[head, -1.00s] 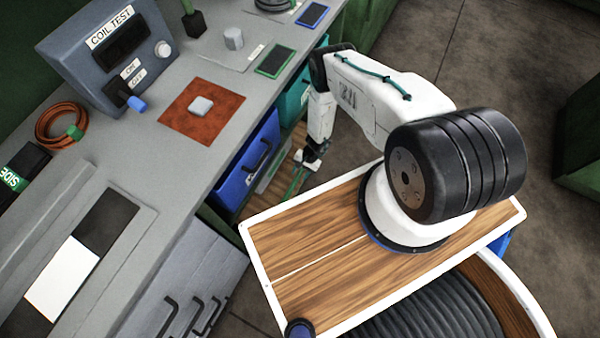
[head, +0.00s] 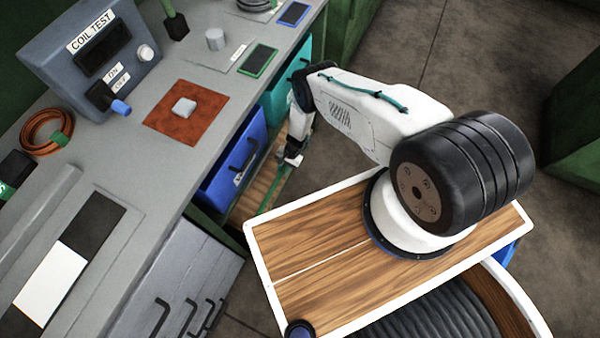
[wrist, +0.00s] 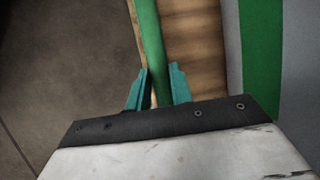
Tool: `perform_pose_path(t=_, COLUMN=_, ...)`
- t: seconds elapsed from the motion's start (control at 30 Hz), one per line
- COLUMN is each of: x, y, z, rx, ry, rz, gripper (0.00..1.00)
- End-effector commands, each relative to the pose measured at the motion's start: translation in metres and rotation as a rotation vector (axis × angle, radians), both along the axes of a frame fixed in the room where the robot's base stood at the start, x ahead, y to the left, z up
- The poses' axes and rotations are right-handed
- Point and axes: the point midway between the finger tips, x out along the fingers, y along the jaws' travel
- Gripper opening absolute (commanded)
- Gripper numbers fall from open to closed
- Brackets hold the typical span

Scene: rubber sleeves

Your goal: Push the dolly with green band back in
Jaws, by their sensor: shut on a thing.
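The dolly (head: 252,190) is a low wooden board with a green edge bar (head: 271,188), partly under the grey bench. In the wrist view its wooden top (wrist: 190,45) lies right of the green bar (wrist: 148,35). My gripper (head: 291,161) is at the far part of the bar, out in front of the bench. In the wrist view the teal fingers of my gripper (wrist: 157,85) stand either side of the bar and are shut on it. The dolly's inner part is hidden under the bench.
Blue (head: 235,160) and teal (head: 284,82) bin fronts sit beside and beyond the dolly. A grey drawer unit (head: 180,280) stands nearer. The bench top (head: 170,155) overhangs. Open floor (head: 450,60) lies right of my arm.

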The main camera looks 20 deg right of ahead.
Motion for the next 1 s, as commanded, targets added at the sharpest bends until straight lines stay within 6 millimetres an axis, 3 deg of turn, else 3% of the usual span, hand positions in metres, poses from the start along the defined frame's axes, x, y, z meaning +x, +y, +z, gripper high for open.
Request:
perform_pose_path(t=0.13, x=0.016, y=0.020, z=0.002, rx=-0.005, ry=-0.002, rz=0.019, gripper=0.00)
perform_pose_path(t=0.47, x=0.015, y=0.018, z=0.003, rx=0.000, ry=0.007, rz=0.017, gripper=0.00)
perform_pose_path(t=0.5, x=0.015, y=0.018, z=0.003, rx=0.000, ry=0.007, rz=0.017, gripper=0.33)
perform_pose_path(t=0.53, x=0.015, y=0.017, z=0.003, rx=-0.001, ry=0.007, rz=0.016, gripper=0.41)
perform_pose_path(t=0.87, x=0.016, y=0.015, z=0.004, rx=-0.003, ry=0.004, rz=0.014, gripper=0.43)
perform_pose_path(t=1.0, x=0.019, y=0.011, z=0.016, rx=-0.003, ry=0.003, rz=0.013, gripper=0.43)
